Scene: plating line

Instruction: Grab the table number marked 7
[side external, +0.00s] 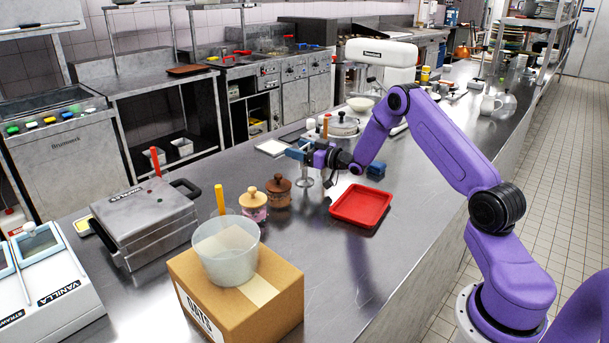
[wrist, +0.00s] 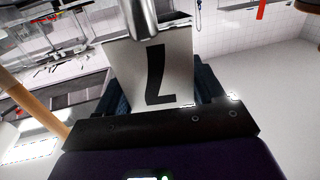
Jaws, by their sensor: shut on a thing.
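The table number marked 7 shows in the wrist view as a pale card (wrist: 128,72) with a black 7, below a metal stem (wrist: 141,18). It sits between the dark blue fingers of my gripper (wrist: 158,92), which is shut on it. In the side external view my gripper (side external: 306,158) is over the counter, left of the red tray. A thin metal stand (side external: 304,178) with a round base shows just below the fingers. The card's face is hidden there, and I cannot tell whether the base touches the counter.
A red tray (side external: 361,205) lies right of my gripper. Two lidded jars (side external: 278,190) stand close on the left. A cardboard box (side external: 240,300) carries a clear tub (side external: 226,252) at the front. A waffle iron (side external: 145,225) stands far left. Bare counter (side external: 330,265) lies in front of the tray.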

